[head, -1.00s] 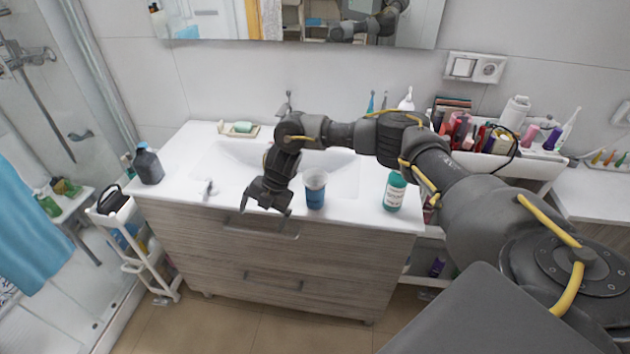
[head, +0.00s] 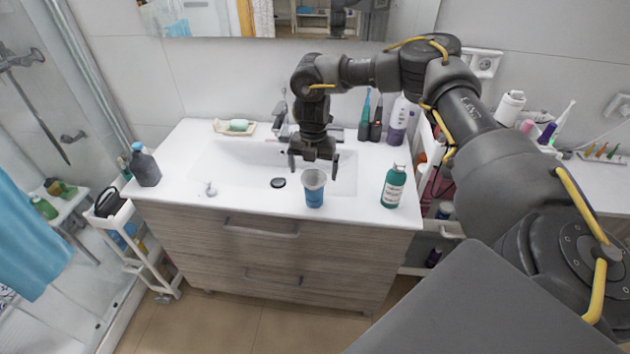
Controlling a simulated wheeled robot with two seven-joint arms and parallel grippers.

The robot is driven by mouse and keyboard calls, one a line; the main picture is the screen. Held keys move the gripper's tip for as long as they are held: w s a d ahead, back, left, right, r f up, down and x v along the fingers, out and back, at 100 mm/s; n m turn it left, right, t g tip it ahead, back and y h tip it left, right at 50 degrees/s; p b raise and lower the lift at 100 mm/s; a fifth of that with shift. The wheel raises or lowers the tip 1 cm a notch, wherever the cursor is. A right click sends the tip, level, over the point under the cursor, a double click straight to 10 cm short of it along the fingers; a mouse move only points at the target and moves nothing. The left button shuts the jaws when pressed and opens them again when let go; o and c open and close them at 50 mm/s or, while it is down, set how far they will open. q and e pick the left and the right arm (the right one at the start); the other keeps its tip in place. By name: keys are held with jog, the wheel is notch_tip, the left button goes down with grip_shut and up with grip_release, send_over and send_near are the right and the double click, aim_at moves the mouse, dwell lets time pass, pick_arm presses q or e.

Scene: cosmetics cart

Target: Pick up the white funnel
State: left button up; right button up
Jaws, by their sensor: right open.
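A small pale object (head: 210,189), which may be the white funnel, lies on the front left part of the white sink counter; it is too small to tell its shape clearly. My right gripper (head: 313,165) points down over the sink basin with its two fingers spread and nothing between them. It is to the right of the pale object, just above and behind a blue and white cup (head: 314,195) in the picture. I cannot tell whether the gripper touches the cup. My left gripper is not in view.
A green bottle (head: 393,187) stands right of the cup. A dark grey bottle (head: 145,167) stands at the counter's left end. A soap dish (head: 235,128) is at the back. The faucet (head: 281,112) is behind my gripper. The counter's front left is mostly clear.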

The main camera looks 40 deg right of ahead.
aim_at(314, 183)
jog(key=shift+w+f, duration=0.2)
jog(key=shift+f, duration=0.25)
jog(key=shift+w+f, duration=0.2)
jog(key=shift+s+d+f+p, duration=0.25)
jog(key=shift+s+f+p, duration=0.15)
jog(key=shift+f+p, duration=0.55)
notch_tip(314, 183, down, 2)
jog(key=shift+w+f+p, duration=0.1)
jog(key=shift+w+p, duration=0.05)
jog(key=shift+p, duration=0.45)
jog(key=shift+w+f, duration=0.1)
jog(key=shift+f, duration=0.4)
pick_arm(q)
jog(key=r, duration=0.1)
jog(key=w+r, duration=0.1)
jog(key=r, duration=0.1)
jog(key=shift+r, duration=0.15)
pick_arm(e)
jog(key=c, duration=1.1)
